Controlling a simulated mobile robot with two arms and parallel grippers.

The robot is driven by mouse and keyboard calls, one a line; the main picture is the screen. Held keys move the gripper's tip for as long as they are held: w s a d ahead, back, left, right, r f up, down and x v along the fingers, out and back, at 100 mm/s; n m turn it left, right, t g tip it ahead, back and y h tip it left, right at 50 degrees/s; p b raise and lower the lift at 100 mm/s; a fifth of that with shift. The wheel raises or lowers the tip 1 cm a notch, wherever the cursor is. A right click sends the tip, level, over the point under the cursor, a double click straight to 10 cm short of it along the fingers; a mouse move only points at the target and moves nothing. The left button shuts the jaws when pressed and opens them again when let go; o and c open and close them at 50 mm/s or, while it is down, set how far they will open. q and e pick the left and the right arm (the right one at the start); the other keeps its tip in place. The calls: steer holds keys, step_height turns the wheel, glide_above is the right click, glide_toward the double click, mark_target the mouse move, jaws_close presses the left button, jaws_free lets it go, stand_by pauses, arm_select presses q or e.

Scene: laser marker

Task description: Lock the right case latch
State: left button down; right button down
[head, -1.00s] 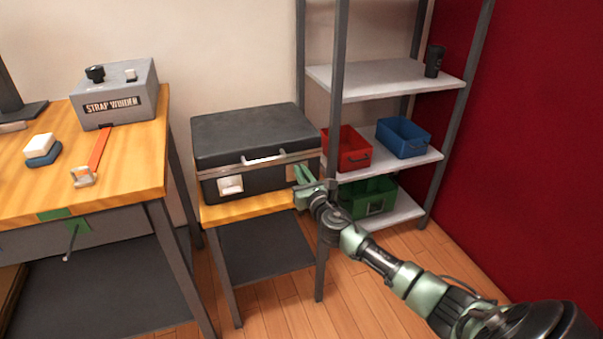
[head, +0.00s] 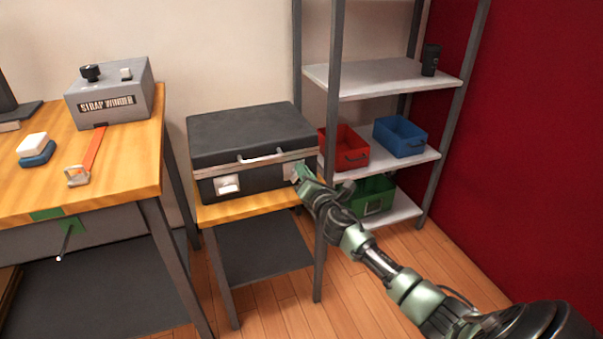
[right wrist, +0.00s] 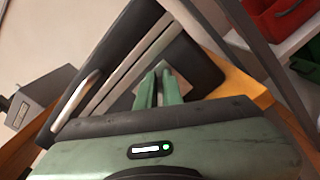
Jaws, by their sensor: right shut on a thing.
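The dark case (head: 250,132) sits closed on a small wooden-topped stand, with a pale metal band and a handle (head: 261,156) along its front. The right latch (head: 288,171) is a pale plate at the front right of the case, partly covered by my right gripper (head: 298,173). My right gripper is shut on the right latch. In the right wrist view, the green fingers (right wrist: 158,88) are close together against the case front, and they hide most of the latch. The left latch (head: 227,184) shows as a pale plate on the front left. My left gripper is not in view.
A shelf rack (head: 385,76) with red (head: 345,150), blue (head: 400,138) and green (head: 372,196) bins stands close right of the case. A workbench (head: 130,165) with a strap winder (head: 110,95) stands to the left. Open floor lies in front.

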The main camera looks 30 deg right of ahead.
steer(key=m, duration=0.3)
steer(key=shift+d+f, duration=0.2)
steer(key=shift+f, duration=0.15)
steer(key=m, duration=0.2)
steer(key=shift+s+d+f+m, duration=0.15)
steer(key=shift+f+m, duration=0.1)
steer(key=shift+m, duration=0.15)
steer(key=m, duration=0.3)
steer(key=shift+d+f+m, duration=0.1)
steer(key=shift+f+m, duration=0.2)
steer(key=shift+f, duration=0.05)
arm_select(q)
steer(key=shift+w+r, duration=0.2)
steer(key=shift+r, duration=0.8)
arm_select(e)
steer(key=shift+f+m, duration=0.1)
steer(key=shift+m, duration=0.4)
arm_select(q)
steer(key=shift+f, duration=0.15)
arm_select(e)
steer(key=shift+f+m, duration=0.1)
steer(key=shift+m, duration=0.2)
steer(key=c, duration=1.6)
jaws_free()
steer(key=shift+o, duration=0.2)
